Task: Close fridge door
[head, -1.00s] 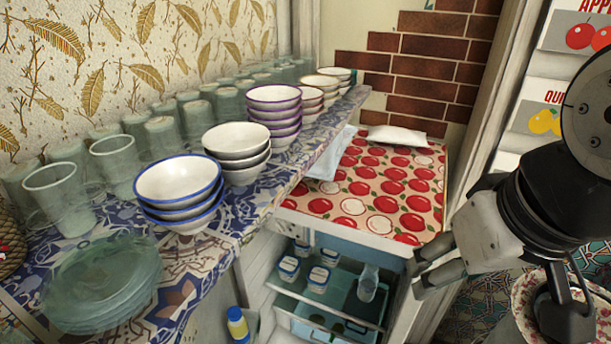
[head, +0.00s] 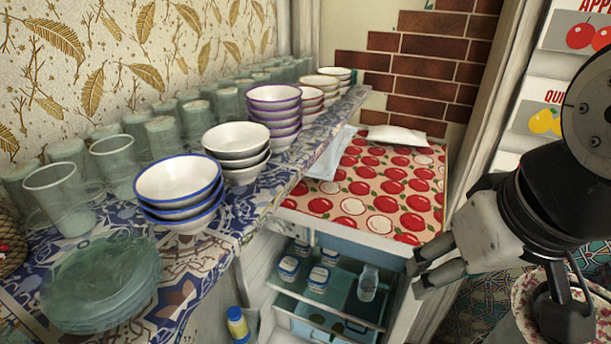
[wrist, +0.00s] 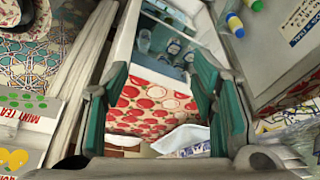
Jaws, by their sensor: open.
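The fridge (head: 385,243) stands low under a red apple-patterned top, with its front open. Jars and a glass show on its shelves, and its inside also shows at the top of the wrist view (wrist: 165,45). My gripper (head: 416,277) is at the right of the fridge opening, open and empty. In the wrist view its fingers (wrist: 160,78) are spread, with the apple-patterned top showing between them.
A patterned counter (head: 215,258) with stacked bowls (head: 180,182), glasses and glass plates (head: 100,285) runs along the left. A yellow-and-blue bottle (head: 237,325) is below it. A patterned round seat (head: 520,300) is at the lower right.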

